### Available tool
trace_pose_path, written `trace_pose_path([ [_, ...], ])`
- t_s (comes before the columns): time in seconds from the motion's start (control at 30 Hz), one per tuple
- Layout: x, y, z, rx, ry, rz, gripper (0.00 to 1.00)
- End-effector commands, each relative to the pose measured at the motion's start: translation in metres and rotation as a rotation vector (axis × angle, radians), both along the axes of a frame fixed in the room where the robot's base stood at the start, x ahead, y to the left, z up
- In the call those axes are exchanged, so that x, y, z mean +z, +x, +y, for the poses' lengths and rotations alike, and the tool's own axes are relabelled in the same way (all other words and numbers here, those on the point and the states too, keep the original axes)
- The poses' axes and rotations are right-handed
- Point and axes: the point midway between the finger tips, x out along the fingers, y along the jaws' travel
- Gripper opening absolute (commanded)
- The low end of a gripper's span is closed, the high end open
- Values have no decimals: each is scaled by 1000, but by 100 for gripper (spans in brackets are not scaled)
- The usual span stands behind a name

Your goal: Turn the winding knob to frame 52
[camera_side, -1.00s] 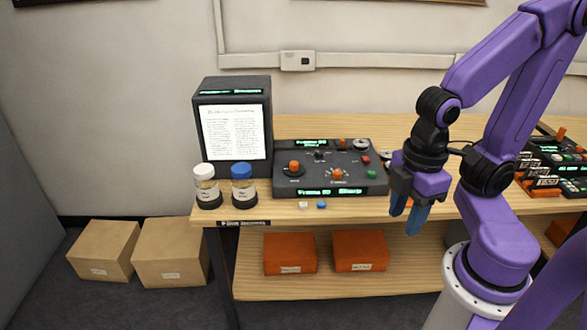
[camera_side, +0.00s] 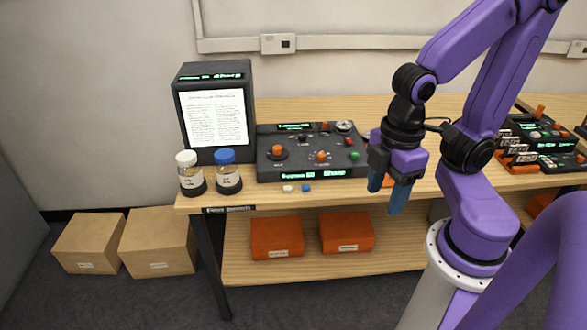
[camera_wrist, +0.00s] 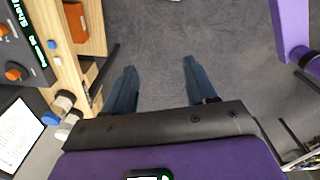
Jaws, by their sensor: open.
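The dark control panel (camera_side: 285,171) stands on the wooden bench and carries two larger orange knobs, a left one (camera_side: 277,151) and a middle one (camera_side: 321,157). I cannot tell which is the winding knob. Its green front display (camera_side: 312,174) seems to read "Frame" with a blurred number, then "Sharp". In the wrist view an orange knob (camera_wrist: 15,72) and the display (camera_wrist: 36,46) show at the left edge. My gripper (camera_side: 387,197) is open and empty, pointing down right of the panel, apart from the knobs. Its blue fingers (camera_wrist: 160,68) have only floor between them in the wrist view.
A reader screen (camera_side: 214,115) stands left of the panel. A white-capped jar (camera_side: 190,180) and a blue-capped jar (camera_side: 228,178) stand at the bench's front left. Another panel (camera_side: 535,145) is at the right. Orange boxes (camera_side: 276,238) sit on the lower shelf.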

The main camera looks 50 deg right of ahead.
Motion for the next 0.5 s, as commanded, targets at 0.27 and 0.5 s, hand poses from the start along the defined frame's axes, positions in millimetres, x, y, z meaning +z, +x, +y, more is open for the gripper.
trace_pose_path([
  [0.27, 19, 81, 31, -89, -7, -4, 57],
  [0.5, 29, 181, 35, -178, -14, -6, 57],
])
